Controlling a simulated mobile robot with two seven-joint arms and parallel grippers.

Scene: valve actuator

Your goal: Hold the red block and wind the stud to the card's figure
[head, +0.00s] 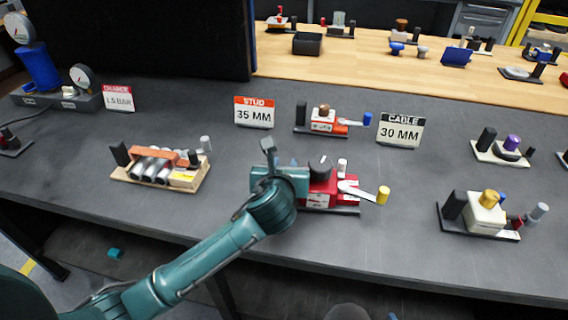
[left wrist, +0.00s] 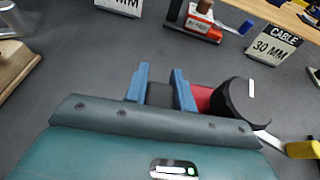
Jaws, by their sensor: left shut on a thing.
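The red block (head: 319,194) sits on a dark base at the middle of the bench. It has a black round knob (head: 320,167) on top and a pale crank arm with a yellow handle (head: 383,195) at its right. My left gripper (head: 298,180) is at the block's left end. In the left wrist view its blue fingers (left wrist: 158,88) are closed about a dark grip beside the red body (left wrist: 203,97); the hand hides most of it. The STUD card (head: 254,112) behind reads 35 MM. My right gripper is out of view.
A CABLE card (head: 400,131) reads 30 MM. A smaller red unit (head: 323,121) stands behind the block. A unit with metal cylinders (head: 160,166) stands left, and a cream unit with a gold knob (head: 485,213) right.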

